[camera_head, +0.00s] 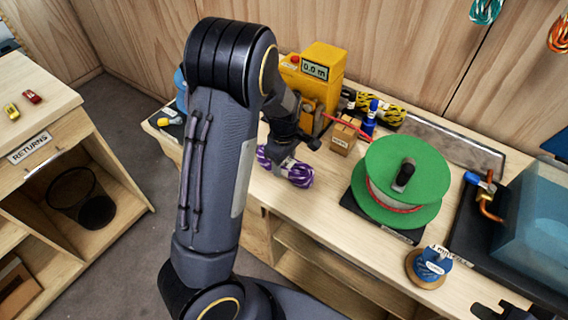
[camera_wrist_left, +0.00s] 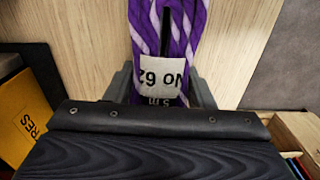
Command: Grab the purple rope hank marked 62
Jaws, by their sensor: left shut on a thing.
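The purple rope hank (camera_head: 298,174) with white flecks is at the left end of the bench in the head view. The left wrist view shows the same hank (camera_wrist_left: 188,30) close up, with a white label reading "NO 62" and "5 m" upside down. My left gripper (camera_head: 282,158) reaches down over the hank and is shut on it, with a finger on each side in the wrist view. I cannot tell whether the hank touches the bench top. Part of my right gripper (camera_head: 500,312) shows at the bottom right edge; its fingers are not clear.
A yellow measuring machine (camera_head: 322,66) reading "0.0 m" stands behind the hank. A green spool (camera_head: 408,165), a small cardboard box (camera_head: 344,136) and a blue spool (camera_head: 428,266) stand to the right. A returns shelf (camera_head: 35,120) is at left, across an open floor gap.

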